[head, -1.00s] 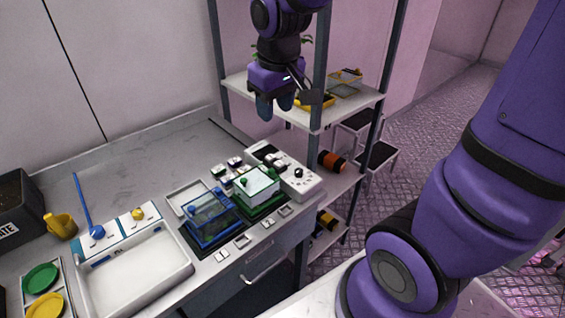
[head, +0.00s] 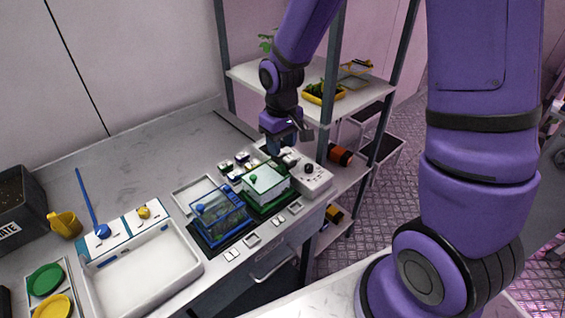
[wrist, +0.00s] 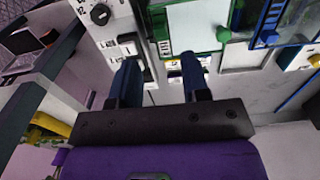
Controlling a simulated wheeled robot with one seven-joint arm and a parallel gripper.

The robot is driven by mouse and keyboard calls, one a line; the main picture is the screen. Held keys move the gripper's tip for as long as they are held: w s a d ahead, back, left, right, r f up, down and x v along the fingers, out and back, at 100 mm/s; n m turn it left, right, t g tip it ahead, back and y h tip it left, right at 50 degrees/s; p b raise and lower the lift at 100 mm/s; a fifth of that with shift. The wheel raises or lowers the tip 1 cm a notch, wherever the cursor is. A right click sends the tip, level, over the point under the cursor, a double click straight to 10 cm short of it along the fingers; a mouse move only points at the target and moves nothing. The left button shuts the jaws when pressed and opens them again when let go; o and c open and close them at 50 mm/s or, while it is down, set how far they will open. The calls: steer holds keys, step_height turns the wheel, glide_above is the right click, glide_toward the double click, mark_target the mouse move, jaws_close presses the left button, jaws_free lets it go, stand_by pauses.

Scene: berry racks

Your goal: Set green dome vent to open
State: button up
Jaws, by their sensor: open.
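The green dome (head: 266,178) is a pale-topped box with green edges on a green base, right of the blue dome (head: 218,208). A small green knob (head: 253,180) shows on it. In the wrist view the green dome (wrist: 195,22) is at the top, with its green knob (wrist: 223,34) at its lower right corner. I cannot tell the vent's setting. My gripper (head: 284,146) hangs beyond the green dome near the white control box (head: 314,178). In the wrist view my gripper (wrist: 159,60) is open and empty, its blue fingers apart, just below the dome in the picture.
A white basin (head: 145,268), a yellow mug (head: 66,223) and small switches (head: 251,239) are on the bench. The back of the bench is clear.

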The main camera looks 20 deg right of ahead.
mark_target(281, 166)
steer(key=shift+f, duration=3.4)
jaws_close()
